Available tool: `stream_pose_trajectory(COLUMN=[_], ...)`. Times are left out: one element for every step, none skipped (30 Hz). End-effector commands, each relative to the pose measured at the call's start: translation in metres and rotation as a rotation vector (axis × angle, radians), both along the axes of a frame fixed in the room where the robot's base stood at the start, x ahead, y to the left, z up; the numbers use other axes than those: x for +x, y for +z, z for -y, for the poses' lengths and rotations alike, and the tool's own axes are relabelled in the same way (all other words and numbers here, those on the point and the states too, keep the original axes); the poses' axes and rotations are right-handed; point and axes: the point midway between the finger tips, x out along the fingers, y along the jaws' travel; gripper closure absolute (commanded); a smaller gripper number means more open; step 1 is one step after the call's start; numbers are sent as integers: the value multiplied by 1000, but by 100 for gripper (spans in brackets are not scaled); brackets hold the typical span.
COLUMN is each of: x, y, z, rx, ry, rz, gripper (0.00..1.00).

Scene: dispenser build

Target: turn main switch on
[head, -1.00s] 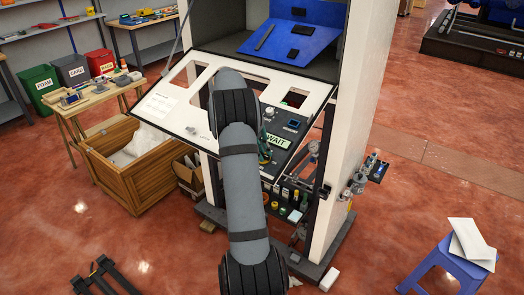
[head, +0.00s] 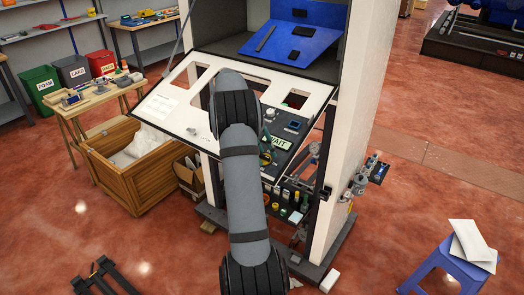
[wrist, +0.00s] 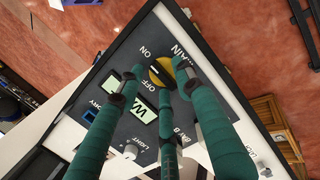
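The main switch (wrist: 161,71) is a round yellow knob with a black grip bar, on a dark panel in the wrist view. Labels MAIN, ON and OFF are printed around it. My gripper (wrist: 158,82) has green-sleeved fingers reaching toward the knob. One fingertip is close against the knob's right side, and I cannot tell if it touches. Another is left of the knob with a gap, and a third is below it.
A lit display (head: 280,144) sits on the dark control panel, partly covered by fingers. The white tilted front panel (head: 172,110) has cut-out openings. A wooden crate (head: 135,180) stands at left. A blue stool (head: 440,265) is at the lower right, with open floor between.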

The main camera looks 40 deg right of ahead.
Motion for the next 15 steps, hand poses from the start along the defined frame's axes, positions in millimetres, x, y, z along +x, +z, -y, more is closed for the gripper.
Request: stream_pose_trajectory(x=[0,1,1,1,2,2,2,2,3,3,3,3,4,4,4], y=[2,3,6,10,14,20,26,31,39,45,52,60,65,71,78], z=[-1,-1,-2,-4,-5,-8,-10,-12,-15,-18,-21,-24,-27,-30,-32], rx=[-1,-1,-1,-1,-2,-3,-4,-3,-4,-3,-4,-3,-3,-2,-3], ry=[0,0,1,1,2,2,1,1,2,0,2,0,1,0,1], rz=[1,1,2,2,3,4,5,5,6,6,6,5,6,6,5], gripper=[65,65,65,65,65,65,65,65,65,65,65,65,65,65,65])
